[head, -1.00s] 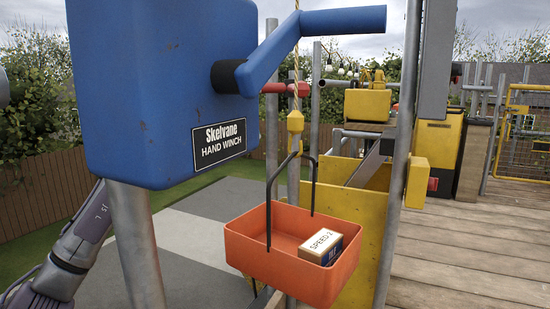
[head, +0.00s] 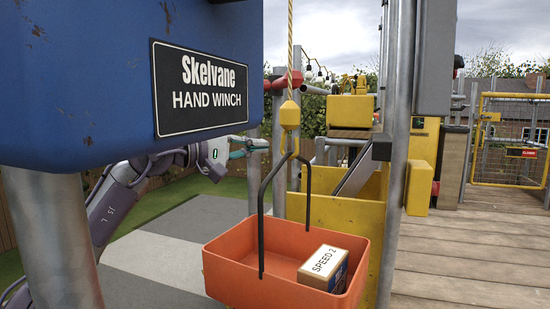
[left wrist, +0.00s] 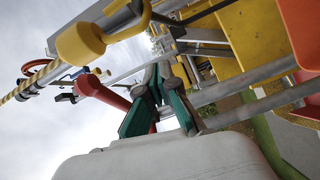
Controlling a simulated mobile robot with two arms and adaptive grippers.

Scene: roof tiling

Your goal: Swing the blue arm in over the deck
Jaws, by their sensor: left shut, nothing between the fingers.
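The blue hand winch box (head: 90,85) fills the upper left of the head view on a grey post (head: 52,240). No long blue arm shows clearly. My left gripper (head: 262,144) has teal fingers and is shut and empty behind the winch, left of the rope's yellow hook weight (head: 290,115). In the left wrist view its fingers (left wrist: 158,72) come together beside a red bar (left wrist: 100,90); I cannot tell whether they touch it. An orange tray (head: 225,275) hangs from the hook with a "SPEED 2" box (head: 324,267) in it. My right gripper is not in view.
A steel post (head: 395,170) stands right of the tray, with yellow panels (head: 335,225) behind. The plank deck (head: 460,255) lies clear on the right, with a yellow gate (head: 510,140) at its back. Grey paving (head: 170,245) is below left.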

